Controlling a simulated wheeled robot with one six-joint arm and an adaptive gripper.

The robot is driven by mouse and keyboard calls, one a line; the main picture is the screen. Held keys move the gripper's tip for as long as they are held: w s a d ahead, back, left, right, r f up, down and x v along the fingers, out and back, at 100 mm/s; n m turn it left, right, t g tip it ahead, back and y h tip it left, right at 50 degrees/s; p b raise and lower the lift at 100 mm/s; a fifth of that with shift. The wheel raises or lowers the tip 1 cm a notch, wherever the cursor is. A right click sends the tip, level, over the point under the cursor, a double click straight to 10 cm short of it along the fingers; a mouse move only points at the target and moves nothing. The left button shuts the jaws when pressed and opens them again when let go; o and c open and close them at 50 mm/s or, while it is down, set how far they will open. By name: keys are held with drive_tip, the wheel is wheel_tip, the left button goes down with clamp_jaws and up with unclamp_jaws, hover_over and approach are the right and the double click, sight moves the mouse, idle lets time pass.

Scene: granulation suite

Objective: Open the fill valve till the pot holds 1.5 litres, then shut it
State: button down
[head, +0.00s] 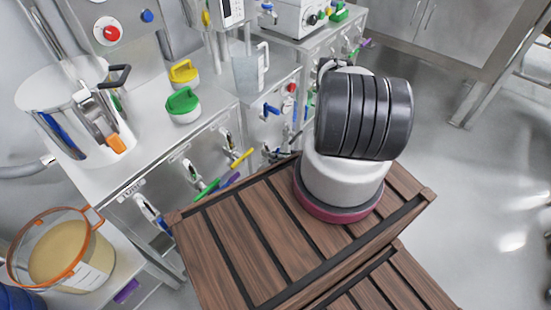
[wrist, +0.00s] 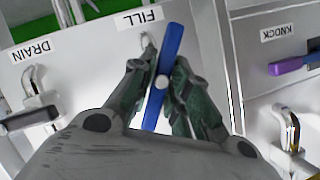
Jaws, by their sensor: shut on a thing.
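In the wrist view my gripper (wrist: 158,85) is shut on the blue lever of the fill valve (wrist: 171,45), under the FILL label (wrist: 140,18). One finger is on each side of the lever. The lever stands nearly upright in the picture, with its top leaning slightly right. A grey see-through jug (head: 246,76) stands on the bench there, and a shiny metal vessel (head: 78,118) stands at the left. I cannot tell which is the pot, and no level can be read.
A slatted wooden top (head: 240,240) is below my arm. The floor (head: 470,190) at right is clear.

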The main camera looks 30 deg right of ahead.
drive_tip(key=m+y, duration=0.2)
drive_tip(key=m, duration=0.1)
drive_tip(key=shift+d+f+m, duration=0.1)
drive_tip(key=shift+m, duration=0.2)
drive_tip(key=shift+m+y, duration=0.8)
drive_tip(key=shift+m, duration=0.7)
drive_tip(key=shift+w+t, duration=0.1)
drive_tip(key=shift+t, duration=0.2)
drive_tip(key=c, duration=1.4)
unclamp_jaws()
drive_tip(key=shift+o, duration=0.2)
drive_tip(key=shift+d, duration=0.1)
drive_tip(key=v, duration=1.2)
